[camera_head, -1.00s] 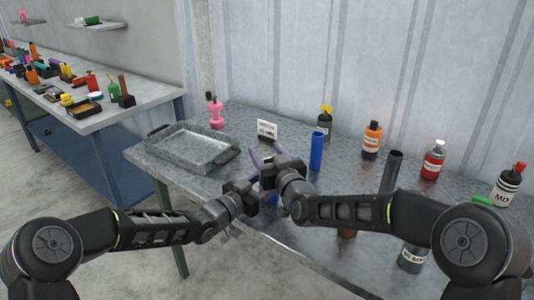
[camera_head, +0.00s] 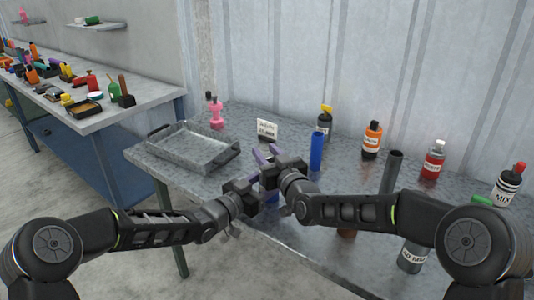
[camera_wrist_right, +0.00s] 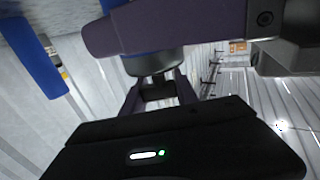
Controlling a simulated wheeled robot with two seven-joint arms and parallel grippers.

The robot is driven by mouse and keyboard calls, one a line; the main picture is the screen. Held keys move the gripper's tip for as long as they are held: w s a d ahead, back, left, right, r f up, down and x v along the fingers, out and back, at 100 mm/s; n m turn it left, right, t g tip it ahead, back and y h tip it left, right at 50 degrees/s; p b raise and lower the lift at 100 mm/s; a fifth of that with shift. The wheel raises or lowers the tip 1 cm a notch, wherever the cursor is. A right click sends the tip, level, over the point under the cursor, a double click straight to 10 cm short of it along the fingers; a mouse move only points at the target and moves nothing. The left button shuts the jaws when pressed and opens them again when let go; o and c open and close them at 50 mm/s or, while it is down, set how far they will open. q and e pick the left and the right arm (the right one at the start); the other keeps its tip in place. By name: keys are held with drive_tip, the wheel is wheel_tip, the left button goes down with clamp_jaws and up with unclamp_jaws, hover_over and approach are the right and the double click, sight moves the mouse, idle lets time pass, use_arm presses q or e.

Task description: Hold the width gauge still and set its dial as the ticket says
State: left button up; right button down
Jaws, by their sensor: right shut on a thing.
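The ticket (camera_head: 267,130), a small white card with unreadable print, stands behind.
A grey metal tray (camera_head: 235,157) lies left of my grippers, with a pink bottle (camera_head: 215,113) behind it. A blue cylinder (camera_head: 316,151), a dark tube (camera_head: 391,172) and several bottles stand to the right. A cluttered bench (camera_head: 95,123) is at the far left.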

drive_tip(key=shift+a+n+g+y, duration=0.15)
drive_tip(key=shift+n+g+y, duration=0.7)
drive_tip(key=shift+y, duration=0.55)
drive_tip(key=shift+s, duration=0.1)
drive_tip(key=c, duration=0.9)
unclamp_jaws()
drive_tip(key=v, duration=1.2)
